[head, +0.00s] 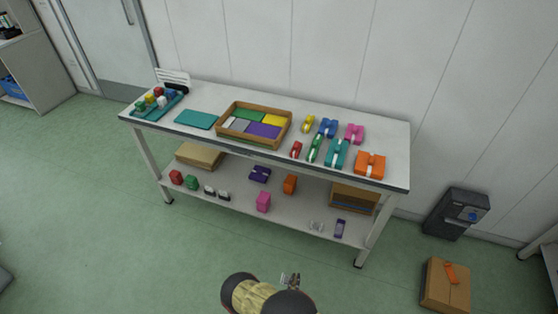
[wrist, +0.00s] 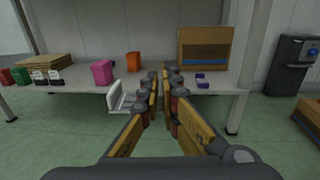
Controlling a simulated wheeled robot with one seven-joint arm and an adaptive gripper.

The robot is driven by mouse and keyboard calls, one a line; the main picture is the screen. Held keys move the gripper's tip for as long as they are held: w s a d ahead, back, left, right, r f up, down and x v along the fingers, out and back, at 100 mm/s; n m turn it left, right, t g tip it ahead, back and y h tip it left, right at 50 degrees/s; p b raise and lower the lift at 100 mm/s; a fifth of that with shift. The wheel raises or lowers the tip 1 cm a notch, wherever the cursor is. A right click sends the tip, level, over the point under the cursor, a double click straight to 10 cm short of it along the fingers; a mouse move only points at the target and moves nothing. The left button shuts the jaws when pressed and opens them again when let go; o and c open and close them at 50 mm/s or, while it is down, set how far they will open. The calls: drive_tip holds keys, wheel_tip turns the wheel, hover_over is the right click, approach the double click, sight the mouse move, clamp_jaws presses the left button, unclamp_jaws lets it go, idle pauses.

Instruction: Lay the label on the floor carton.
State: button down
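The floor carton (head: 437,291) is a brown box on the green floor at the lower right of the head view. An orange strip (head: 451,273) lies on its top; I cannot tell whether it is the label. A carton edge also shows at the right of the wrist view (wrist: 308,124). My gripper (head: 290,279) is in front of the bench's lower shelf. In the wrist view its two fingers (wrist: 162,82) point toward the shelf with a narrow gap, and nothing shows between them. A small white thing (wrist: 124,101) is beyond the left finger at the shelf edge.
The bench top (head: 220,153) holds a wooden tray (head: 253,141) and several coloured tape dispensers. The lower shelf (head: 238,198) holds small boxes, a pink box (head: 263,201) and a purple item (head: 340,229). A dark bin (head: 457,213) stands behind the carton. The floor in front is clear.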

drive_tip(key=w+d+r, duration=0.4)
drive_tip(key=w+r, duration=0.1)
drive_tip(key=r, duration=1.2)
drive_tip(key=w+d+r, duration=0.4)
drive_tip(key=w+r, duration=0.2)
drive_tip(key=r, duration=1.1)
drive_tip(key=w+d+r, duration=0.4)
drive_tip(key=w+r, duration=0.2)
drive_tip(key=r, duration=1.1)
drive_tip(key=shift+d+m+h, duration=0.2)
drive_tip(key=shift+m+h, duration=0.1)
drive_tip(key=shift+h, duration=0.1)
